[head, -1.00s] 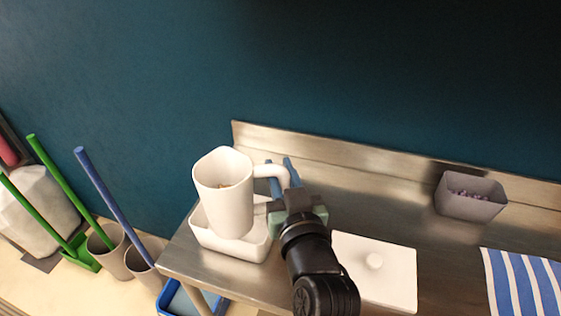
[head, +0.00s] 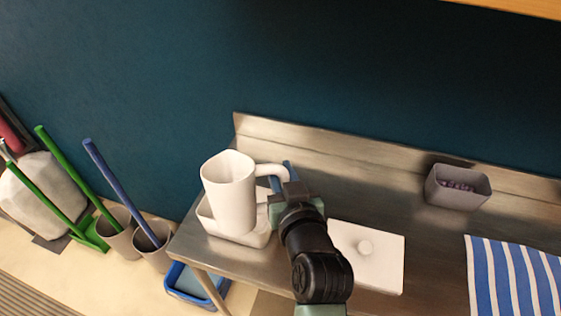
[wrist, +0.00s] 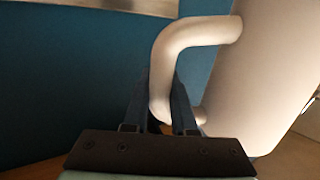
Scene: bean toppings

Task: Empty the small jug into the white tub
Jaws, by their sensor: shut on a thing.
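The small white jug (head: 229,196) is held almost upright, in front of and above the white tub (head: 262,235). The tub stands at the left end of the steel counter, and the jug hides much of its opening. My gripper (head: 284,180) is shut on the jug's handle, at the jug's right side. In the wrist view my gripper's fingers (wrist: 172,105) close around the lower part of the handle (wrist: 163,75), and the jug's wall (wrist: 262,75) fills the right. The jug's inside is not clear enough to show any contents.
A white lid with a knob (head: 372,268) lies right of the tub. A grey container (head: 458,190) with purple beans stands farther right, by a blue-striped cloth (head: 505,275). The steel counter (head: 375,185) is bare between. Bins with blue and green handles (head: 150,245) stand left below.

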